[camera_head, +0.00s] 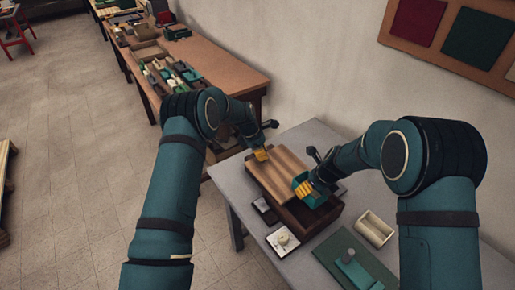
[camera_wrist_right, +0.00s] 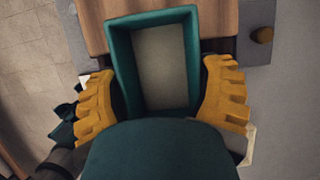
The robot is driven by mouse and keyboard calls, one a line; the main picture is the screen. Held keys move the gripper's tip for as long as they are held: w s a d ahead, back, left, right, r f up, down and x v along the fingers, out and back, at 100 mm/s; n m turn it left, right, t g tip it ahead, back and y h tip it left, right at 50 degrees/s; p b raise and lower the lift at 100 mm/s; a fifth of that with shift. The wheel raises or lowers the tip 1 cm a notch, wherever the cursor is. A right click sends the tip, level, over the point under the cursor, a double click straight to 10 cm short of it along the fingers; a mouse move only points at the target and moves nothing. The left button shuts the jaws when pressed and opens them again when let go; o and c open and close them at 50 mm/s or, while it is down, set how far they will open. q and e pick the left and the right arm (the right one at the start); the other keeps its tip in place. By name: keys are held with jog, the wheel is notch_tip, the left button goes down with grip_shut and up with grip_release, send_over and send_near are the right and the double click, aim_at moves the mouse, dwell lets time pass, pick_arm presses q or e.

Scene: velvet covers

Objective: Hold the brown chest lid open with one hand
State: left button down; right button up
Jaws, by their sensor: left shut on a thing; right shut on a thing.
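The brown chest (camera_head: 312,222) stands on the grey table, with its dark body showing at the front. Its striped wooden lid (camera_head: 277,177) is at the upper left of the body and looks raised; its exact angle is hard to tell. My left gripper (camera_head: 261,155) is shut on the lid's far edge. My right gripper (camera_head: 303,188) is shut on a teal open box (camera_head: 323,193) above the chest's right side. In the right wrist view, the teal box (camera_wrist_right: 112,50) has a pale grey inside and sits between the yellow fingers, over the wood. The chest's inside is hidden.
On the grey table (camera_head: 226,183) are a small dark box (camera_head: 265,210), a white item with a round knob (camera_head: 283,240), a cream tray (camera_head: 375,229) and a green mat (camera_head: 343,251). A cluttered brown bench (camera_head: 225,68) stands behind. A wall is at the right.

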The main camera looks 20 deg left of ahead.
pick_arm(q)
jog(key=shift+w+a, duration=0.45)
jog(key=shift+a, duration=0.25)
jog(key=shift+w+a, duration=0.4)
jog(key=shift+a, duration=0.3)
pick_arm(e)
jog(key=shift+r, duration=0.1)
